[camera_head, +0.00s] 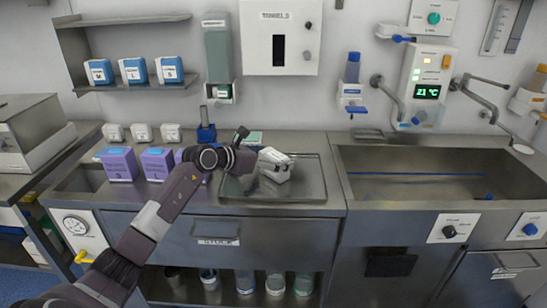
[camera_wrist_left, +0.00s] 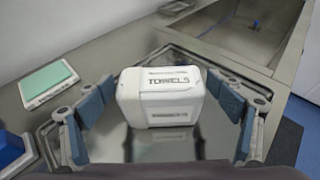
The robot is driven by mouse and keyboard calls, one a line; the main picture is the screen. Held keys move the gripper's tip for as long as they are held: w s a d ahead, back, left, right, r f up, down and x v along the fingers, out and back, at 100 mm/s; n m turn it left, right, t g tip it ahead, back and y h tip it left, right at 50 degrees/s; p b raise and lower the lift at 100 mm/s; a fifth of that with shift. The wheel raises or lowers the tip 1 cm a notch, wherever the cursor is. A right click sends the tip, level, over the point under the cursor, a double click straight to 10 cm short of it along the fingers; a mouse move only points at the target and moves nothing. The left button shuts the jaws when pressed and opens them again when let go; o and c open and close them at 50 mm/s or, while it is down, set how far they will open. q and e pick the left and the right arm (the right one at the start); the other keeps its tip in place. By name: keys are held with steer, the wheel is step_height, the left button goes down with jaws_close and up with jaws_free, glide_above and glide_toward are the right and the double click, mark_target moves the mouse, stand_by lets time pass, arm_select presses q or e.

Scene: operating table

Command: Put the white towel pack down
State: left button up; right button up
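The white towel pack (camera_wrist_left: 160,98), a box lettered "TOWELS", sits over the shiny metal tray (camera_wrist_left: 185,150) in the left wrist view. In the head view the pack (camera_head: 278,165) is over the tray (camera_head: 310,188), partly hidden by my left gripper. My left gripper (camera_head: 264,163) reaches it from the left. In the wrist view its two blue-grey fingers stand spread on either side of the pack, with a narrow gap visible at the left finger. My right gripper is not in view.
A sink (camera_head: 430,175) lies right of the tray. Purple boxes (camera_head: 120,164) stand to the left on the counter. A pale green pad (camera_wrist_left: 55,80) lies behind the tray. A towel dispenser (camera_head: 281,38) hangs on the wall. The tray's right part is clear.

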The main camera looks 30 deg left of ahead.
arm_select(q)
steer(key=shift+r, duration=0.2)
steer(key=shift+s, duration=0.2)
steer(key=p+v, duration=0.2)
steer(key=v, duration=0.9)
steer(key=shift+s, duration=0.35)
steer(key=shift+r, duration=0.15)
